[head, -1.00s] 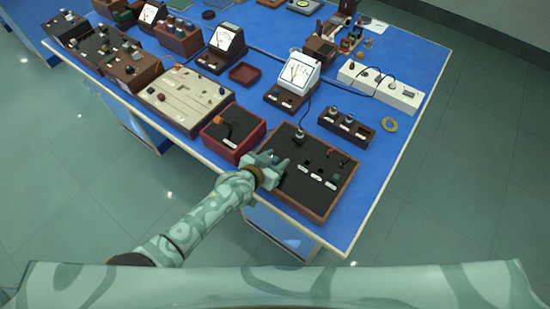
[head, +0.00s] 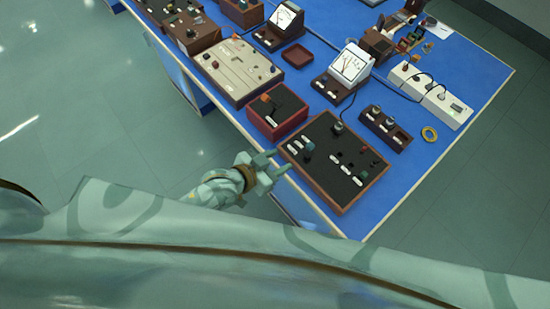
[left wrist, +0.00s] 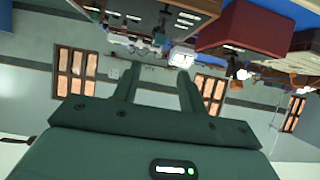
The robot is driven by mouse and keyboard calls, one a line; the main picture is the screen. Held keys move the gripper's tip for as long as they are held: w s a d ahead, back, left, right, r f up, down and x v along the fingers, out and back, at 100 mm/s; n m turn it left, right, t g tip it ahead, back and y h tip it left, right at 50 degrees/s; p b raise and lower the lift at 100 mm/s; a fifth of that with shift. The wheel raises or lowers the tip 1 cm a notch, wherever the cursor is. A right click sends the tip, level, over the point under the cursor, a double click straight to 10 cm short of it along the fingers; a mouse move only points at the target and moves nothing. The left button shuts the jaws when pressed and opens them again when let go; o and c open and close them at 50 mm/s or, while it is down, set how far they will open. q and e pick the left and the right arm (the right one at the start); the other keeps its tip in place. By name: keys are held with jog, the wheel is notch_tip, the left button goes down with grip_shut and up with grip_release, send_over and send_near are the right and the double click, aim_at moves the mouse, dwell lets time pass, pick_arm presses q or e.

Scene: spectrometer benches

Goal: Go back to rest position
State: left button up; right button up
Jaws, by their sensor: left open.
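My left gripper (head: 269,166) is open and empty, off the front edge of the blue table (head: 431,180), just left of the black-topped board (head: 335,160) with small plugs and knobs. In the left wrist view its two fingers (left wrist: 158,88) stand apart with nothing between them. A teal knob (head: 308,148) stands on the near left part of the board. My right gripper is not in view.
A red box (head: 276,111) with a black top sits beside the board at the table's edge. The floor (head: 90,130) at left is clear.

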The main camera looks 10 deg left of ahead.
pick_arm(q)
jog(key=shift+s+a+r, duration=0.15)
jog(key=shift+s+r, duration=0.05)
jog(key=shift+s, duration=0.05)
dwell(0.4)
jog(key=s+a+f+n+g+y+b, duration=0.15)
jog(key=s+a+f, duration=0.3)
jog(key=f, duration=0.45)
jog(key=s+a+f+g+y+b, duration=0.15)
jog(key=s+a+f, duration=0.3)
jog(key=f, duration=0.45)
jog(key=s+a+f+n+g+y+b, duration=0.1)
jog(key=s+a+f+y+b, duration=0.25)
jog(key=a+f, duration=0.4)
jog(key=s+f+g+b, duration=0.2)
jog(key=s+f+b, duration=0.1)
jog(key=s+f, duration=0.5)
jog(key=s+f+n+g+b, duration=0.1)
jog(key=s+f+g+b, duration=0.2)
jog(key=s+f, duration=0.5)
jog(key=s, duration=0.5)
jog(key=shift+s+a+f+y+b, duration=0.15)
jog(key=shift+s+a+y+b, duration=0.05)
jog(key=shift+s+y+b, duration=0.15)
